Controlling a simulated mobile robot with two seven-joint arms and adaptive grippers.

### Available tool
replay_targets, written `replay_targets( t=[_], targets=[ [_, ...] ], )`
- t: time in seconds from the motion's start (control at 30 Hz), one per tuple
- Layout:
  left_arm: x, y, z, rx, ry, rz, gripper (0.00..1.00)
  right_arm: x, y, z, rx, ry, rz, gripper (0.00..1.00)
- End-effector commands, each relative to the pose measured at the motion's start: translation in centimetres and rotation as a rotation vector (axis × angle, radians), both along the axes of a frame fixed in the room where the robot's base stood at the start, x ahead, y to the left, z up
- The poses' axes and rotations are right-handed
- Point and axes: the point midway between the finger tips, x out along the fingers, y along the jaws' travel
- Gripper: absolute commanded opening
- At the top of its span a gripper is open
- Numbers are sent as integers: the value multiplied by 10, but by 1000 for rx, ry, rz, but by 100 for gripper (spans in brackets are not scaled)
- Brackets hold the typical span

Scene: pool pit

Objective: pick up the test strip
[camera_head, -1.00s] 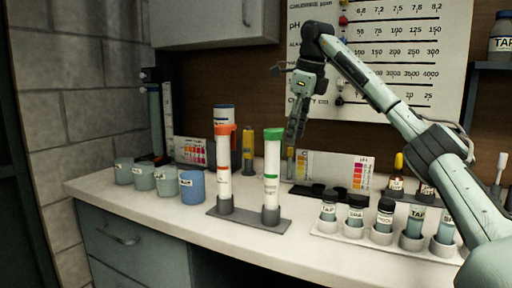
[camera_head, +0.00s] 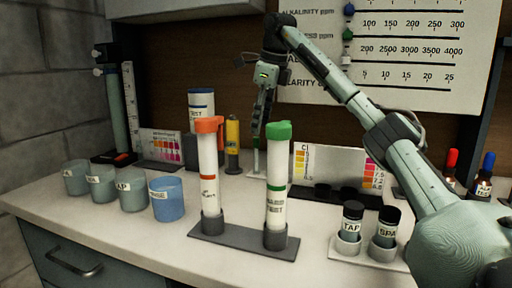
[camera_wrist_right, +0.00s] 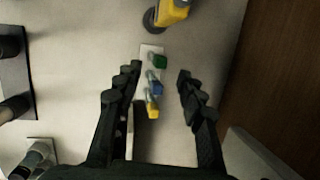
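What looks like the test strip (camera_wrist_right: 157,89) stands between my right fingers in the right wrist view, seen from above, with green, blue and yellow patches and a small pale base. In the head view only its thin pale lower part (camera_head: 256,160) shows, behind the green-capped tube; its top is hidden at the fingers. My right gripper (camera_wrist_right: 159,71) is open, one finger on each side of the strip with a gap on both sides. In the head view my right gripper (camera_head: 258,130) points down over the back of the counter. My left gripper is not in view.
The orange-capped tube (camera_head: 208,175) and green-capped tube (camera_head: 276,190) stand in a grey rack in front. A yellow bottle (camera_head: 232,140) is just left of the strip. A color chart (camera_head: 330,163) stands to the right. Several cups (camera_head: 132,193) line the left counter.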

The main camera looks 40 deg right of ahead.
Motion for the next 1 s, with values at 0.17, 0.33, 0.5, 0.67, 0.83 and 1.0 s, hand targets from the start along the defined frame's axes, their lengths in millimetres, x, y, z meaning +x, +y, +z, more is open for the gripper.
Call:
replay_targets(
  t=[0.17, 0.33, 0.5, 0.67, 0.83, 1.0],
  targets=[
    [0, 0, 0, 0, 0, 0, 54, 8, 0, -28, 0, 4, -1, 40],
    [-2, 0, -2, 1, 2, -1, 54, 12, 0, -39, -1, 2, 0, 40],
    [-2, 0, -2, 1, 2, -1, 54, 12, 0, -40, 0, 1, 0, 40],
    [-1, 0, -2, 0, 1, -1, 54, 12, 0, -40, 0, 1, 0, 25],
    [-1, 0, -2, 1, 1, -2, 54, 12, 0, -40, 0, 1, 0, 5],
    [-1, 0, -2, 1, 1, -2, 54, 12, 0, -40, 0, 0, 0, 4]
  ],
)
